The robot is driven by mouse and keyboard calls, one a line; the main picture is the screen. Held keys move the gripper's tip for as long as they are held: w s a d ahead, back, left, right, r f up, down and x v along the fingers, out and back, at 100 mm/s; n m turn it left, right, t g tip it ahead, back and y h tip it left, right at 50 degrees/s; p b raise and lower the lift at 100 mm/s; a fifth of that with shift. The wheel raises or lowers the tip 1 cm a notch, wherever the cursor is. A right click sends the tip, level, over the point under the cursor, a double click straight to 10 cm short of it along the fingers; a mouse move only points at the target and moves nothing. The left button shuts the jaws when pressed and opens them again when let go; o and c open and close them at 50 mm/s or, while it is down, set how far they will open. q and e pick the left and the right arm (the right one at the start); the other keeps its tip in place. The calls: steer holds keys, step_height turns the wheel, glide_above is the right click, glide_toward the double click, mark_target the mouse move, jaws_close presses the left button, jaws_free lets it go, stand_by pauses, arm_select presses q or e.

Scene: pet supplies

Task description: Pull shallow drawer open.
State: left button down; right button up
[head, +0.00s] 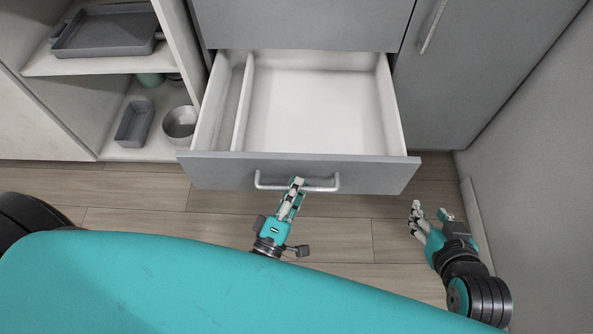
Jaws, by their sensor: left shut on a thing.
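The shallow drawer (320,110) is pulled out from the grey cabinet, its white inside showing empty with a divider (243,100) near its left side. Its grey front (380,174) carries a silver bar handle (265,185). My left gripper (296,185) is shut on the handle near its middle; the exact finger contact is small in view. My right gripper (429,212) is open and empty, to the right of the drawer front and apart from it, above the wooden floor.
An open shelf unit (100,70) at the left holds a grey tray (105,30), a grey bin (134,124) and a metal bowl (180,123). A tall grey door (470,80) with a bar handle stands at the right, beside a grey wall (540,150). The wooden floor (130,190) is clear.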

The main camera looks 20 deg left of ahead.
arm_select(q)
steer(key=shift+s+r, duration=0.1)
steer(key=shift+s, duration=0.05)
steer(key=c, duration=1.3)
jaws_free()
steer(key=shift+c, duration=0.2)
steer(key=shift+s, duration=0.1)
steer(key=v, duration=1.2)
